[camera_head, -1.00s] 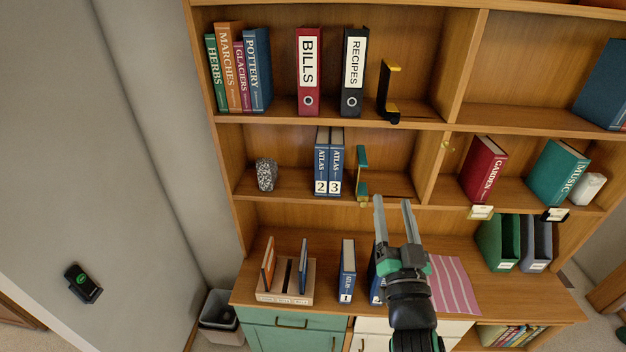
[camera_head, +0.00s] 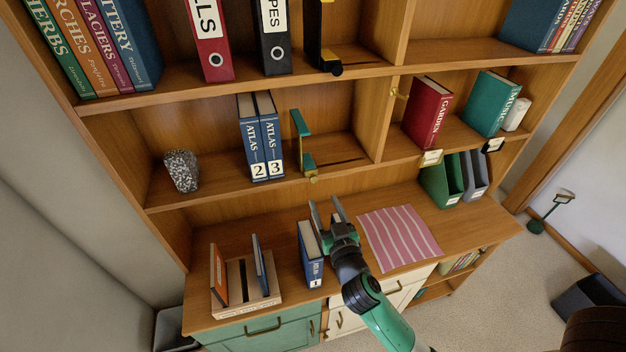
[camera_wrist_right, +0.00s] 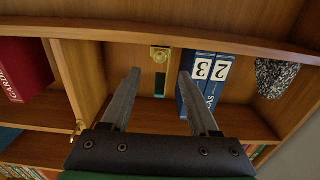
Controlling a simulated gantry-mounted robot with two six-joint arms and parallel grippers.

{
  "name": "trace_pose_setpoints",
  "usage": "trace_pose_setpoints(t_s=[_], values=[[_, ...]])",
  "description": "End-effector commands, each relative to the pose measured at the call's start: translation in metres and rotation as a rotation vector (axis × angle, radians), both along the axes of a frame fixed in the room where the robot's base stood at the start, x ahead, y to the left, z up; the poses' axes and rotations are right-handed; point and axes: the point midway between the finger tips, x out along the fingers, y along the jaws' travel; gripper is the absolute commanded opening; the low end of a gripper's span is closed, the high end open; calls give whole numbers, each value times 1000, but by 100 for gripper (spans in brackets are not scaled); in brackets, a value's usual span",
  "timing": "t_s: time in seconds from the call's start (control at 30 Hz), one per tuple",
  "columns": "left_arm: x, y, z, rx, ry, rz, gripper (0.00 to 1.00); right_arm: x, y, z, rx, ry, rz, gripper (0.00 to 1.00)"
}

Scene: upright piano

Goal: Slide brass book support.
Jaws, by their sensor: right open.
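The book support (camera_head: 303,145), teal with a brass foot, stands upright on the middle shelf, just right of the books Atlas 2 (camera_head: 251,138) and Atlas 3 (camera_head: 271,135). A narrow gap appears between it and Atlas 3. In the right wrist view, upside down, its brass part (camera_wrist_right: 160,54) shows between my fingers, further off, with Atlas 3 (camera_wrist_right: 202,70) beside it. My right gripper (camera_head: 327,207) is open and empty, in front of and below the support, apart from it. My left gripper is not in view.
A dark slot (camera_head: 345,161) runs along the shelf right of the support, with bare shelf up to a divider (camera_head: 392,100). A speckled stone (camera_head: 182,170) stands left. Below are the Atlas 1 book (camera_head: 311,255), a wooden rack (camera_head: 246,285) and a striped cloth (camera_head: 398,237).

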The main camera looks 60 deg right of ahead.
Motion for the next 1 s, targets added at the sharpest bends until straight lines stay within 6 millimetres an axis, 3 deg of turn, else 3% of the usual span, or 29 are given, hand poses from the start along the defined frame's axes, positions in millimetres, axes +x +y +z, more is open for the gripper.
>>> trace_pose_setpoints(t_s=[0.4,0.8,0.87,1.0], values=[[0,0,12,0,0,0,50,59,-64,2,-1,-2,-1,61],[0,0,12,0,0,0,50,70,-75,1,1,-2,0,61],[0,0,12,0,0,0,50,69,-75,1,1,-2,0,54],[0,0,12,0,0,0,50,69,-75,1,0,-1,0,29]])
